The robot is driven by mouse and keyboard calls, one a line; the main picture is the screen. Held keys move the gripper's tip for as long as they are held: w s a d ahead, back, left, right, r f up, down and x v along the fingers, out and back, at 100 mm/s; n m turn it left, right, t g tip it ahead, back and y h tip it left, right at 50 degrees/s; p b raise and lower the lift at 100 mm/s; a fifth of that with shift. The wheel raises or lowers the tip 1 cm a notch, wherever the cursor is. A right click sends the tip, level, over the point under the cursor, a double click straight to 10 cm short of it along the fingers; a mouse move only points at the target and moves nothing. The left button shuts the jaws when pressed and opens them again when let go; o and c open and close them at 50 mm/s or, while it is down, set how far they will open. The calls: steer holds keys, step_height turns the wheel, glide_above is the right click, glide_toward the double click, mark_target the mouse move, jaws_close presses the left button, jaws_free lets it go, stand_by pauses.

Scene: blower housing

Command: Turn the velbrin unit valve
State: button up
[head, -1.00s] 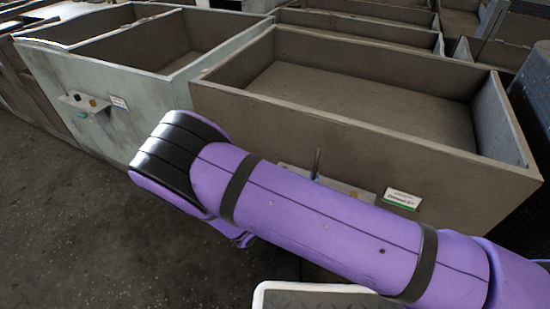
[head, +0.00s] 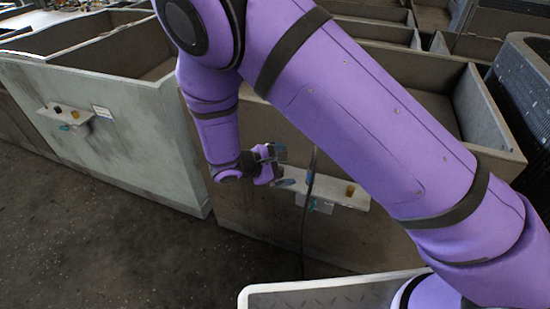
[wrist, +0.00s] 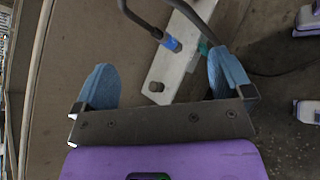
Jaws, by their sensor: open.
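A pale shelf-like panel (head: 335,194) juts from the front of the grey-brown bin; it also shows in the wrist view (wrist: 178,70). It carries an amber-brown knob (head: 350,190), a blue fitting (wrist: 172,44) with a dark hose, and a teal part (head: 321,206) below its edge. In the wrist view a dark round knob (wrist: 156,87) stands on the panel's near end. I cannot tell for sure which part is the valve. My gripper (head: 281,168) is open and empty at the panel's left end. In the wrist view its blue fingertips (wrist: 158,62) stand apart on either side of the panel.
The grey-brown bin (head: 240,215) stands behind the panel. A pale green bin (head: 130,140) with a similar small panel (head: 66,116) is at left. A dark hose (head: 306,215) hangs past the panel. A dark ribbed unit (head: 525,95) is at right. The floor (head: 90,240) at left is clear.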

steer(key=shift+w+r+m+g+y, duration=0.1)
steer(key=shift+r+m+g+y, duration=0.3)
steer(key=shift+r, duration=0.95)
steer(key=shift+r, duration=0.1)
steer(key=s+d+r+m+g+y, duration=0.1)
steer(key=s+d+r+m+y, duration=0.15)
steer(key=d+r, duration=0.4)
steer(key=s+d+r+m+g+y, duration=0.2)
steer(key=d+r+m, duration=0.2)
steer(key=r, duration=0.5)
steer(key=s+d+r+m+g+y, duration=0.1)
steer(key=s+d+r+m+y, duration=0.15)
steer(key=d+r, duration=0.4)
steer(key=s+d+r+m+t+y, duration=0.2)
steer(key=s+d+r+m, duration=0.1)
steer(key=s+r, duration=0.3)
steer(key=s+d+r+m+t+y, duration=0.2)
steer(key=s+r, duration=0.4)
steer(key=s, duration=0.4)
steer(key=shift+s+d+r+m+t, duration=0.35)
steer(key=shift+m+t, duration=0.25)
steer(key=shift+m, duration=0.5)
